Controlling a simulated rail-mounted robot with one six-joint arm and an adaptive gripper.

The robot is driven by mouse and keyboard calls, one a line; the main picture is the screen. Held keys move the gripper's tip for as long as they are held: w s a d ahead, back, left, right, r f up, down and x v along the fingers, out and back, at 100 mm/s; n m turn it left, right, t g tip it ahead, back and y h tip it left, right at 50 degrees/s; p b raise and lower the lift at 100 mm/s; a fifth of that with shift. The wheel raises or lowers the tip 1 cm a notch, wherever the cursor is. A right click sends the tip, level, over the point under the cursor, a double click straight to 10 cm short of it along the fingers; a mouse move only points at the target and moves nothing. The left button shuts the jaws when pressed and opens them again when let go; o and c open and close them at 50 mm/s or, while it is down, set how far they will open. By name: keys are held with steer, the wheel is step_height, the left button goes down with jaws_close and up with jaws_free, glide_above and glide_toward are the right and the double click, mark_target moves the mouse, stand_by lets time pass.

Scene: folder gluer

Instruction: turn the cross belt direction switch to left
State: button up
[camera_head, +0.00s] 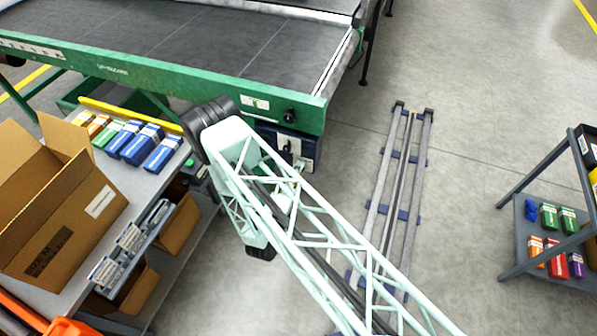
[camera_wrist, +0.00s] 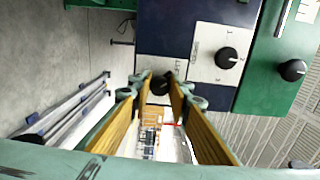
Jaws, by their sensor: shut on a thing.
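In the wrist view, my gripper (camera_wrist: 161,80) has its two yellow-padded fingers closed around a black rotary knob (camera_wrist: 159,86) on a light plate of the dark blue control box (camera_wrist: 165,28). The fingers cover part of the knob, so I cannot tell which way it points. The labels are too small to read, so I cannot tell which knob is named as the cross belt direction switch. A second black knob (camera_wrist: 227,57) sits on a white plate to the right. In the head view, the control box (camera_head: 311,151) hangs under the green conveyor frame, partly behind my arm.
A third black knob (camera_wrist: 292,69) is on the green frame. The grey conveyor belt (camera_head: 210,42) lies above. A bench with an open cardboard box (camera_head: 60,215) and small boxes stands left. Floor rails (camera_head: 425,150) run right of my arm. A shelf rack (camera_head: 520,225) stands far right.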

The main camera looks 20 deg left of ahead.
steer(key=shift+n, duration=0.3)
steer(key=o, duration=0.8)
steer(key=shift+s, duration=0.1)
steer(key=shift+s+a, duration=0.15)
steer(key=shift+s, duration=1.8)
steer(key=shift+s+a, duration=0.15)
steer(key=shift+s, duration=1.85)
steer(key=shift+s+a, duration=0.15)
steer(key=shift+s, duration=1.8)
